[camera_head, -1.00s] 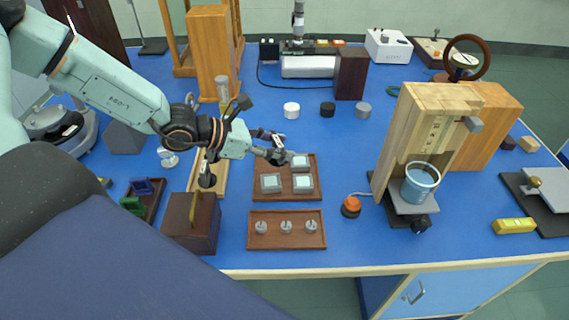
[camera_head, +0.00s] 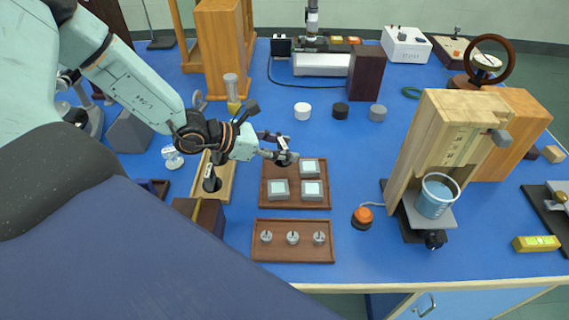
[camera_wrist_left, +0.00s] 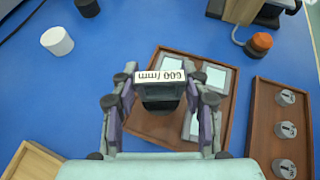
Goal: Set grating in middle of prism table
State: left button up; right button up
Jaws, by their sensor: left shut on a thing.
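My left gripper (camera_head: 284,152) is shut on the grating (camera_wrist_left: 160,90). The grating is a dark piece with a white label reading "600 /mm", upside down in the left wrist view. Gripper and grating are over the back left part of a brown tray (camera_head: 265,203), which carries several grey blocks with pale tops, one of them at the front left (camera_head: 278,189). I cannot make out the prism table for certain; part of a grey instrument (camera_head: 92,120) shows at the far left, largely covered by my left arm. My right gripper is not in view.
A second brown tray (camera_head: 290,254) holds three small metal weights. An orange button (camera_head: 362,214) and a wooden stand with a blue beaker (camera_head: 437,195) are to the right. White (camera_head: 302,110), black (camera_head: 340,110) and grey (camera_head: 377,113) cylinders stand behind.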

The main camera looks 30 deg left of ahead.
pick_arm(q)
notch_tip(320, 180, down, 4)
jog(key=shift+s+r+b, duration=0.15)
jog(key=shift+b, duration=0.5)
jog(key=shift+d, duration=0.35)
jog(key=shift+a+f, duration=0.2)
jog(key=shift+a, duration=0.15)
jog(key=o, duration=0.9)
jog(key=shift+a+f, duration=0.1)
jog(key=shift+a, duration=0.05)
jog(key=shift+o, duration=1.3)
jog(key=shift+d+r, duration=0.3)
jog(key=shift+d, duration=0.1)
jog(key=shift+a+f, duration=0.2)
jog(key=shift+a, duration=0.2)
jog(key=p+v, duration=0.3)
jog(key=v, duration=0.1)
jog(key=p+v, duration=0.2)
jog(key=v, duration=0.1)
jog(key=shift+s+r+p, duration=0.15)
jog(key=shift+r+p, duration=0.25)
jog(key=shift+r, duration=0.05)
jog(key=p+v, duration=0.4)
jog(key=shift+s+f, duration=0.1)
